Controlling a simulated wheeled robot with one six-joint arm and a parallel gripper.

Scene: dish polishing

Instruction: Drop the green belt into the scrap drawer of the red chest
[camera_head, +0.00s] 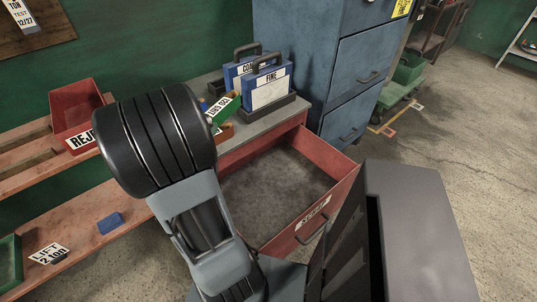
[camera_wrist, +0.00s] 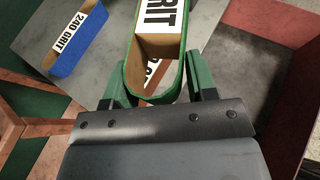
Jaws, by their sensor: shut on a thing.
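The green belt (camera_wrist: 176,88) is a loop with a tan inside and a white GRIT label. My gripper (camera_wrist: 157,75) is shut on it, with a finger at each side. In the head view the green belt (camera_head: 223,110) shows above the chest's grey top, partly behind my arm, which hides the gripper there. The scrap drawer (camera_head: 327,215) of the red chest is pulled open, with a white label and a handle on its front. Its grey floor looks empty where visible. In the wrist view the drawer (camera_wrist: 303,100) lies to the right of the belt.
A blue 240 GRIT belt (camera_wrist: 85,35) is on the left in the wrist view. Blue holders, one marked FINE (camera_head: 268,88), stand at the back of the chest top. A blue cabinet (camera_head: 350,70) stands behind. A red reject bin (camera_head: 75,108) sits on the left shelf.

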